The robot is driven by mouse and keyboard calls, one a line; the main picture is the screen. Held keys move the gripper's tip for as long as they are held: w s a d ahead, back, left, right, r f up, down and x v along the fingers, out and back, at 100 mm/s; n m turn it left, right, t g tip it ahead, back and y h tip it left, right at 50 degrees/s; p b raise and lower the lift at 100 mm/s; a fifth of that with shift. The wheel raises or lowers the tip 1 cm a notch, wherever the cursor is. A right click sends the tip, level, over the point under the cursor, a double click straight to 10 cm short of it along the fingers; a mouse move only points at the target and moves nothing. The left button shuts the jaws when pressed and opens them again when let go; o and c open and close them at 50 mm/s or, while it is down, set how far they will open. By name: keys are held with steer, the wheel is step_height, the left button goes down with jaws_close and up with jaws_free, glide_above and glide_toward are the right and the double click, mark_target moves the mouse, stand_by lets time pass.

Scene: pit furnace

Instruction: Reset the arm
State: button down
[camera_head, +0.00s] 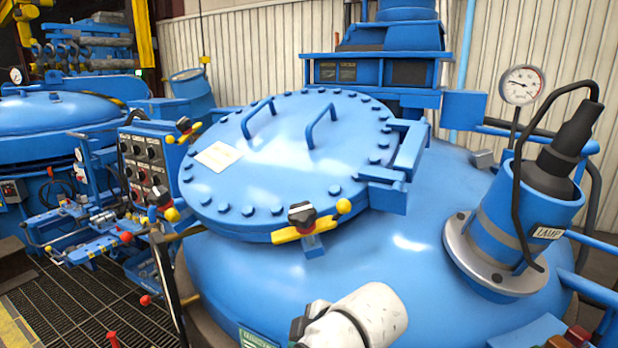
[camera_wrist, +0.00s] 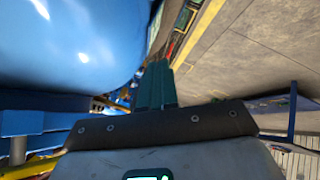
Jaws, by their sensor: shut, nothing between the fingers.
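My gripper (camera_wrist: 157,72) shows in the wrist view as two dark teal fingers, side by side with no clear gap. It is shut and nothing shows between the fingers. A large smooth blue surface fills the upper left of that view, and grey floor lies to the right of the fingers. In the head view, a white and dark part of my arm is at the bottom middle, in front of the blue furnace vessel (camera_head: 420,250). My fingertips cannot be made out there.
The round bolted lid (camera_head: 270,180) sits shut on the furnace, with two raised handles. A gauge (camera_head: 521,86) and a lamp fitting (camera_head: 500,220) stick up at right. A control panel (camera_head: 148,165) stands left. Grated floor (camera_head: 75,310) lies lower left.

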steer(key=s+d+f+m+h, duration=0.1)
steer(key=s+d+f+m, duration=0.5)
steer(key=s+d+f, duration=0.4)
steer(key=s+d+f+m+g+h, duration=0.1)
steer(key=s+d+f+m, duration=0.2)
steer(key=s+d, duration=0.3)
steer(key=s+d+f+m+g+h, duration=0.2)
steer(key=s+d+f+m, duration=0.2)
steer(key=s, duration=0.7)
steer(key=s+d+f+m+g+h, duration=0.1)
steer(key=s+d+f+m, duration=0.2)
steer(key=s+d, duration=0.5)
steer(key=shift+s+d+f+m+g+h, duration=0.3)
steer(key=shift+d+m, duration=0.2)
steer(key=shift+m, duration=0.4)
